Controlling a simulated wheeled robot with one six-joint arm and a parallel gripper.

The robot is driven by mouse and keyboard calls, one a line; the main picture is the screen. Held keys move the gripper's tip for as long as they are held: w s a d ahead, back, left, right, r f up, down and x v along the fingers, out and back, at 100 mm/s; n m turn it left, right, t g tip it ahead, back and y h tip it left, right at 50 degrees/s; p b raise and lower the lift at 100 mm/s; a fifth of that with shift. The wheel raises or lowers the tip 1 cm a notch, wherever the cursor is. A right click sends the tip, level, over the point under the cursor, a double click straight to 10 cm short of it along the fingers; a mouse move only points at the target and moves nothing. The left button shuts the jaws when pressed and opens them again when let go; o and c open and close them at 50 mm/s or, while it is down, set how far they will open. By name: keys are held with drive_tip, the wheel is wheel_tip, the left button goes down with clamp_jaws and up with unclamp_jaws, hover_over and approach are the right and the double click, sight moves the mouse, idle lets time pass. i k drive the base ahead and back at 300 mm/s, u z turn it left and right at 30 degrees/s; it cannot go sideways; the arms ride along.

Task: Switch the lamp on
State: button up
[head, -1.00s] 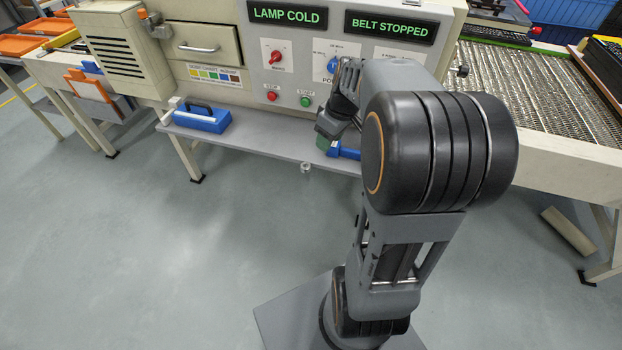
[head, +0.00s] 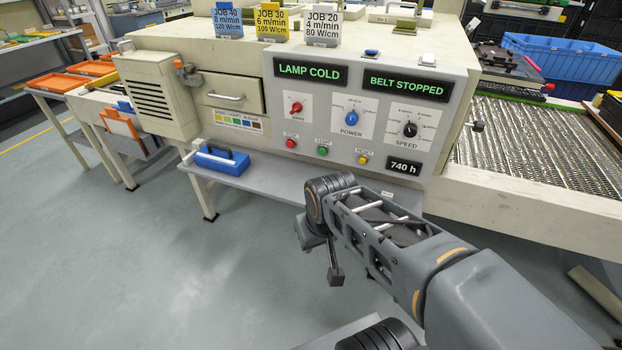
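The cream machine's control panel (head: 325,125) faces me in the head view. One green-lettered display (head: 311,71) reads LAMP COLD. A red rotary knob (head: 296,108) sits below it, its label too small to read surely. A blue knob (head: 351,117) is marked POWER and a black knob (head: 410,129) SPEED. Along the bottom are a red button (head: 291,143), a green button (head: 322,151) and a yellow button (head: 363,160). My gripper (head: 335,274) hangs below and in front of the panel, apart from it; its fingers are too unclear to tell open from shut.
A second display (head: 405,86) reads BELT STOPPED. A blue case (head: 222,160) lies on the grey shelf (head: 265,181) under the panel. Job cards (head: 271,22) stand on top of the machine. A mesh conveyor belt (head: 520,150) runs out at right. The floor at left is clear.

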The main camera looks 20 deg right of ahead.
sight(428, 57)
drive_tip(key=z, duration=1.25)
drive_tip(key=k, duration=0.65)
drive_tip(key=u, duration=0.3)
drive_tip(key=i, duration=1.2)
drive_tip(key=u, duration=0.35)
